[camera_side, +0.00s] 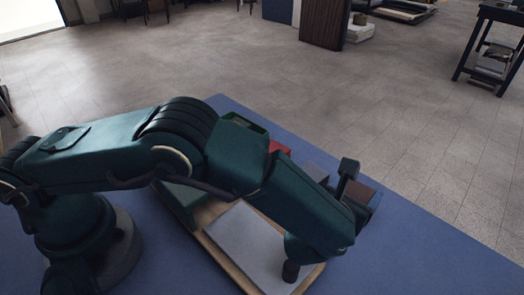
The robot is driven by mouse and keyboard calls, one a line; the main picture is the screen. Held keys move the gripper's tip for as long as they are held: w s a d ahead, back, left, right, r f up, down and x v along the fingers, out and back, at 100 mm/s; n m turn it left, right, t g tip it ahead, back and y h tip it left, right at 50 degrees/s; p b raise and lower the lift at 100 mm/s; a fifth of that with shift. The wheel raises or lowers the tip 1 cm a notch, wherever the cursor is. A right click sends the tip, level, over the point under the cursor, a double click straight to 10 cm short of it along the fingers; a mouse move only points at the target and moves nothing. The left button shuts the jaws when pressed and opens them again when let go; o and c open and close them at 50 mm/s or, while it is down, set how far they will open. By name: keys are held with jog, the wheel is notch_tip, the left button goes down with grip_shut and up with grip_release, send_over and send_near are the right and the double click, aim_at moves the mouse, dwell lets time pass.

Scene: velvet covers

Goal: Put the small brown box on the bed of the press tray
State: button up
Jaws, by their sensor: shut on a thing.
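The press tray (214,252) lies on the blue table top in the lower middle, with a tan wooden rim and a pale grey bed (245,240). My forearm and wrist cover its right part. The small brown box (364,193) shows just right of my wrist, beyond the tray's right side. My gripper (354,190) is at this box and shut on it; the wrist hides most of the jaws. I cannot tell whether the box touches the table.
A red item (278,147) and a grey block (316,171) are partly hidden behind my arm. A dark green block (182,200) stands at the tray's left end. The blue table (430,262) is clear at the lower right.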

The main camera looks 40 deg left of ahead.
jog(key=shift+f, duration=0.95)
jog(key=shift+f, duration=0.1)
jog(key=shift+f, duration=0.1)
jog(key=o, duration=1.4)
jog(key=shift+c, duration=0.2)
jog(key=v, duration=0.7)
jog(key=shift+s+d, duration=0.1)
jog(key=shift+s, duration=0.25)
notch_tip(320, 180, up, 8)
jog(key=shift+w+r, duration=0.1)
